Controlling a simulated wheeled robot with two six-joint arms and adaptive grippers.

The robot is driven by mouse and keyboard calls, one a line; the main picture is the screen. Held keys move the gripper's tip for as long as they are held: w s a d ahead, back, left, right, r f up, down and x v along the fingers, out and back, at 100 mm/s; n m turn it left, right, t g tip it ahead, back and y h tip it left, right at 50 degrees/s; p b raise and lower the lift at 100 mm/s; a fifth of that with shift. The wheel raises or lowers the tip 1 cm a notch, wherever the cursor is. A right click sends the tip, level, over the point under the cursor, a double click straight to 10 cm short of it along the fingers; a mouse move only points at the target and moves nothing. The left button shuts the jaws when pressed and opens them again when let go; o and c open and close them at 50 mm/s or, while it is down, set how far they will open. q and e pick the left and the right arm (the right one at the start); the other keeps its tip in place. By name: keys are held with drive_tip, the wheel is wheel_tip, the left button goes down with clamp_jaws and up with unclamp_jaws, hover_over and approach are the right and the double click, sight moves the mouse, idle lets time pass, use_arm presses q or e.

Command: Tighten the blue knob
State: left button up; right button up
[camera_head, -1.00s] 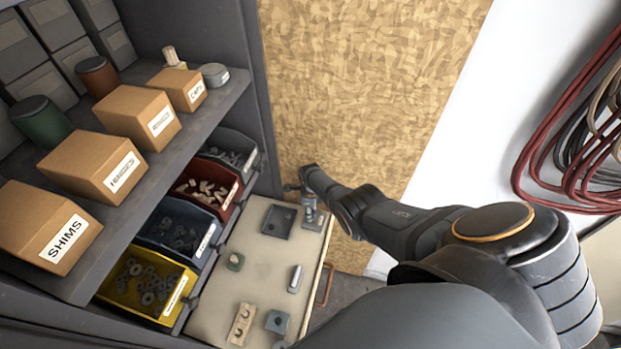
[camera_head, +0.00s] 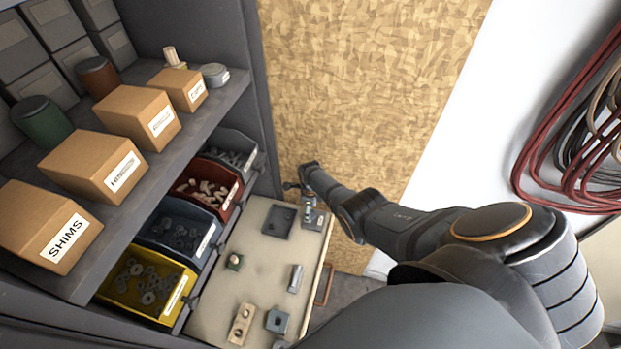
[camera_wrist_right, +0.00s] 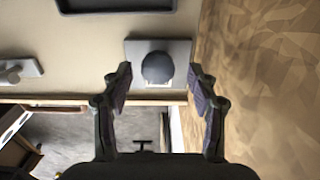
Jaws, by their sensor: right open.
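A round, dark slate-blue knob (camera_wrist_right: 157,67) sits on a square grey plate (camera_wrist_right: 181,48) near the edge of the worktop in the right wrist view. A small white label shows just below it. My right gripper (camera_wrist_right: 160,76) is open, with one finger on each side of the knob in the picture. Gaps show between both fingers and the knob; the depth between them is hard to judge. In the head view my right gripper (camera_head: 308,198) is small at the far right corner of the board and partly hides the plate. My left gripper is not in view.
Part bins, including a yellow one (camera_head: 178,300), stand to the left under a shelf. A chipboard wall (camera_head: 365,90) rises close behind.

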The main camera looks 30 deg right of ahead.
wheel_tip(320, 180, up, 12)
drive_tip(key=shift+f, duration=0.2)
idle(0.6)
